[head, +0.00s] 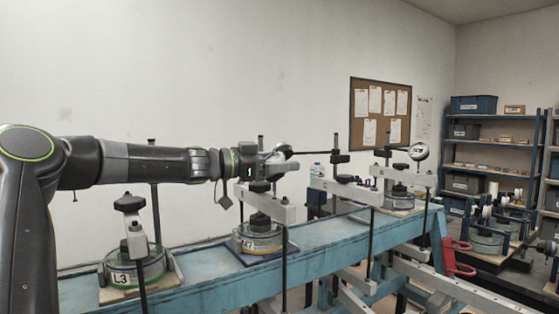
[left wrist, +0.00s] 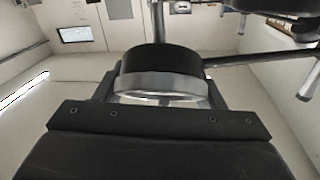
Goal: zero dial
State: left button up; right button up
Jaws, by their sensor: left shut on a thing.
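A dial gauge (head: 286,149) shows as a small dark round shape above the M7 frame, at the end of a thin horizontal rod (head: 315,153). My left gripper (head: 279,162) reaches in from the left and is shut on this dial. In the left wrist view the dial (left wrist: 160,75) is a black round body with a silvery ring, against the gripper's dark jaw (left wrist: 160,121). The dial's face and needle cannot be read. The M7 pot (head: 261,238) sits below, under a lever arm (head: 264,203). My right gripper is not in view.
The L3 pot (head: 135,271) stands left on the blue bench (head: 205,264). A second dial (head: 418,151) with a pale face stands right, near another lever frame (head: 402,178). Upright rods rise around the bench. Blue shelves (head: 490,119) stand at the back right.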

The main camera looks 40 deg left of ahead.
pick_arm(q)
jog(key=m+g+h+p, duration=0.1)
jog(key=m+h, duration=0.1)
jog(key=m, duration=0.1)
jog(key=shift+d+g, duration=0.1)
jog(key=shift+g, duration=0.2)
jog(key=shift+s+d+f+m+g+h, duration=0.1)
jog(key=shift+m+g+h, duration=0.25)
jog(key=shift+m, duration=0.25)
jog(key=shift+s+d+m+g+h, duration=0.1)
jog(key=shift+m+g+h, duration=0.2)
jog(key=shift+m, duration=0.3)
jog(key=o, duration=1)
jog(key=b+v, duration=0.9)
jog(key=v, duration=0.8)
